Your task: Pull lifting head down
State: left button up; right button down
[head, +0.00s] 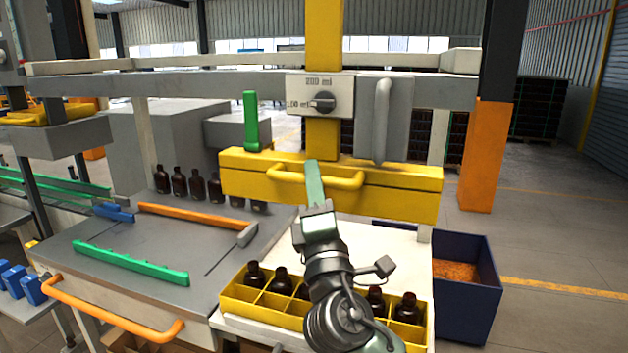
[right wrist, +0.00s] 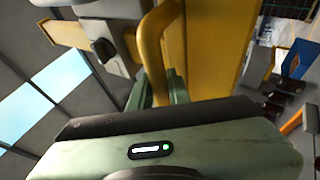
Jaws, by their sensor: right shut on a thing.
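The lifting head (head: 400,190) is a wide yellow block on a yellow column, with a yellow bar handle (head: 345,183) along its front. My right gripper (head: 314,168) reaches up to this handle and is shut on it. In the right wrist view the yellow handle (right wrist: 152,40) runs down between the green fingers of the right gripper (right wrist: 158,88). The head hangs above a yellow crate (head: 262,311) with amber bottles (head: 281,280) in its compartments; my right arm hides part of the crate. My left gripper does not show.
A grey panel with a black dial (head: 323,102) sits above the head. A green handle (head: 251,120) stands at its left. Several amber bottles (head: 180,184) stand in a row on the left table. A dark blue bin (head: 466,310) stands at the right.

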jog(key=shift+f, duration=0.2)
dwell(0.6)
notch_tip(320, 180, down, 17)
jog(key=b, duration=1.5)
jog(key=shift+r, duration=0.15)
jog(key=shift+a, duration=0.1)
jog(key=c, duration=1.6)
grip_release()
jog(key=shift+r, duration=0.1)
jog(key=s+d+f+p, duration=0.1)
jog(key=s+d, duration=0.1)
jog(key=s, duration=1.2)
jog(key=shift+s+d+f, duration=0.15)
jog(key=shift+s+f, duration=0.1)
